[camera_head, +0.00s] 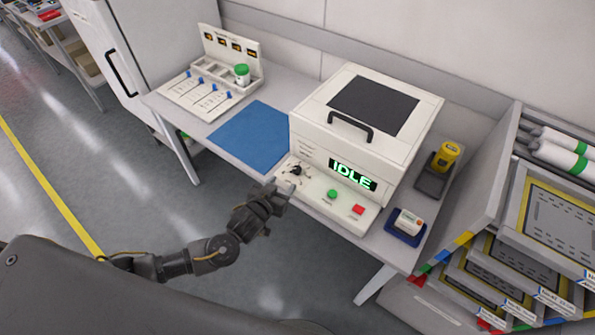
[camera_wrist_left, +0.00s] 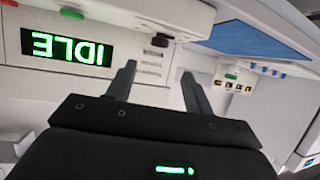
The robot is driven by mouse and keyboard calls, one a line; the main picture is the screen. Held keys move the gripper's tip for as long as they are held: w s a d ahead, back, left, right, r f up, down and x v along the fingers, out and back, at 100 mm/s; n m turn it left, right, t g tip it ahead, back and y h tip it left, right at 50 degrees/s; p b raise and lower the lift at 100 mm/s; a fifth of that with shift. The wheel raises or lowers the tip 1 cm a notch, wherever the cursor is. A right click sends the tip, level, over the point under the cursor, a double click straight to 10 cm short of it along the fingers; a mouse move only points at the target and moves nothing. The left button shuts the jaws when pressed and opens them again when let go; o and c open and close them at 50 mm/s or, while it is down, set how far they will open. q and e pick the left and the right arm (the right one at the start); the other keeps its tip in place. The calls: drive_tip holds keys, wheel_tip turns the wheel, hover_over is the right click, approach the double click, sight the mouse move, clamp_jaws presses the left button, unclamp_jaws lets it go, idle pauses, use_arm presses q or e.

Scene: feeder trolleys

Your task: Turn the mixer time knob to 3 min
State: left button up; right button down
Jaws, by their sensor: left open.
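The mixer (camera_head: 365,120) is a white box with a dark lid panel and a black handle. Its display (camera_head: 353,174) reads IDLE in green; it shows upside down in the left wrist view (camera_wrist_left: 68,48). The black time knob (camera_head: 296,170) sits on the left of the front panel, its setting too small to read. It also shows in the left wrist view (camera_wrist_left: 160,41), beyond the fingertips. My left gripper (camera_head: 287,190) is open and empty just in front of the knob, apart from it. In the left wrist view its two fingers (camera_wrist_left: 158,72) are spread. My right gripper is out of view.
A green button (camera_head: 332,194) and a red button (camera_head: 358,209) sit right of the knob. A blue mat (camera_head: 250,135) lies left of the mixer. A yellow device (camera_head: 445,155) and a small white device (camera_head: 408,221) stand to its right. Trolley shelves (camera_head: 500,250) stand at the far right.

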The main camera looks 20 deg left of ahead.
sight(296, 169)
use_arm(q)
drive_tip(key=p+x, duration=0.1)
drive_tip(key=x, duration=0.9)
drive_tip(key=shift+d+f, duration=0.1)
